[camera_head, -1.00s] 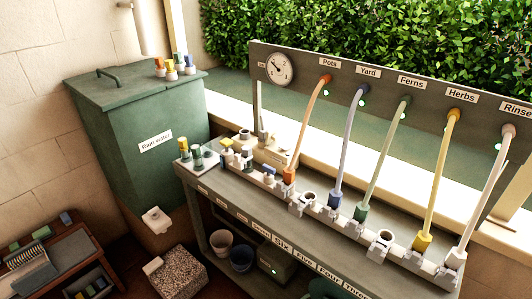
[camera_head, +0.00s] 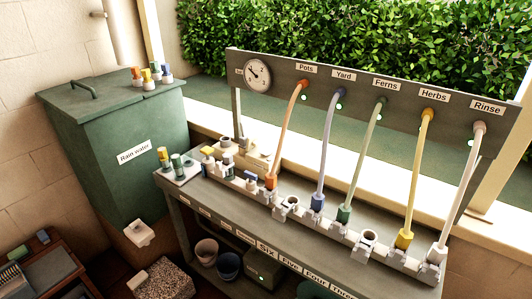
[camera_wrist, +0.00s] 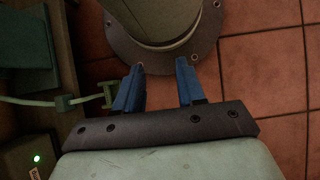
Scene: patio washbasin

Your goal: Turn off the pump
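A dark box (camera_wrist: 28,158) with a lit green light also shows at the lower left of the wrist view, partly cut off by the frame. My gripper (camera_wrist: 158,88) has two blue fingers apart with nothing between them. It hangs above the tiled floor, to the right of that box. My gripper is not clearly visible in the head view.
The bench (camera_head: 180,190) carries a row of sockets with coloured hoses rising to a labelled panel (camera_head: 345,75) with a gauge (camera_head: 257,75). A green rain water tank (camera_head: 110,130) stands left. A pale hose (camera_wrist: 35,101) with a green fitting (camera_wrist: 108,95) runs left of my fingers.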

